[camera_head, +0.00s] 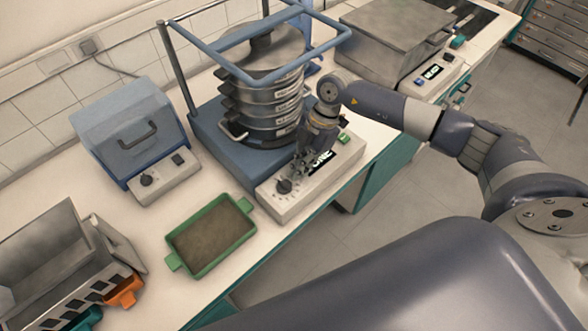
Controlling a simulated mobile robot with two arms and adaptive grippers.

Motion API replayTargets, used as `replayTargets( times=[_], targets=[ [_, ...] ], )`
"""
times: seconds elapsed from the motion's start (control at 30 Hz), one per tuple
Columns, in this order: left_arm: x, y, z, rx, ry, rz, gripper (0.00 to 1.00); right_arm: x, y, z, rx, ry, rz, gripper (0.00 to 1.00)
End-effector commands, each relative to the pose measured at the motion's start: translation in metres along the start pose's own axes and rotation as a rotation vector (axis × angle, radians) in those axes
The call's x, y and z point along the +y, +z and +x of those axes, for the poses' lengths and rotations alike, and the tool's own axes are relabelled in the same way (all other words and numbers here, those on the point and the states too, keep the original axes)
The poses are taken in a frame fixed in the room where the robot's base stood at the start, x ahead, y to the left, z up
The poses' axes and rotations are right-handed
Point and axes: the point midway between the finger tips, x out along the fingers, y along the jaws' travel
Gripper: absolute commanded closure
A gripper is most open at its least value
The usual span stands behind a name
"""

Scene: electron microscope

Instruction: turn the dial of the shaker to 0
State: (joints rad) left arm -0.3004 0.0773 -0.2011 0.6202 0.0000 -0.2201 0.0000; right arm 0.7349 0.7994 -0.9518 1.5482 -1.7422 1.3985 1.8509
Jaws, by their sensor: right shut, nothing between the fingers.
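The shaker (216,135) stands in the middle of the bench, with a blue base and frame around a stack of round metal sieves (266,100). Its pale control panel (318,187) faces the front edge. The dark dial (284,186) sits at the panel's left end, with scale marks around it that are too small to read. A dark display (321,159) with light characters is partly covered by my right gripper. My right gripper (298,176) is shut and points down over the panel, its fingertips close to the dial; I cannot tell if they touch it. My left gripper is not in view.
A green tray (249,206) with brown contents lies left of the panel. A blue lidded device (130,125) with its own knob stands behind it. A metal box (60,262) is at lower left, and a grey lidded device (388,38) at the back right.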

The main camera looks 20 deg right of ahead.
Motion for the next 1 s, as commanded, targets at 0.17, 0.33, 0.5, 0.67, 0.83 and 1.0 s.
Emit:
replayTargets(
  times=[0.17,0.33,0.5,0.67,0.83,1.0],
  targets=[
    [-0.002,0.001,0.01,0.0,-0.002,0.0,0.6,0.002,0.023,-0.03,-0.006,0.012,0.0,1.0],
    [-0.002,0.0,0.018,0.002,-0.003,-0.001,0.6,0.002,0.023,-0.068,-0.007,0.01,0.003,1.0],
    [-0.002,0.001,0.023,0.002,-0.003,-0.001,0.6,0.001,0.022,-0.095,-0.007,0.007,0.003,1.0],
    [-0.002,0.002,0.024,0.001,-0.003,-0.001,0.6,0.001,0.021,-0.107,-0.005,0.006,0.003,1.0],
    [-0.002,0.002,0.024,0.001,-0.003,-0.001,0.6,0.001,0.021,-0.109,-0.005,0.005,0.003,1.0],
    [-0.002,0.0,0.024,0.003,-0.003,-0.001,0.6,0.001,0.021,-0.109,-0.006,0.005,0.004,1.0]
  ],
)
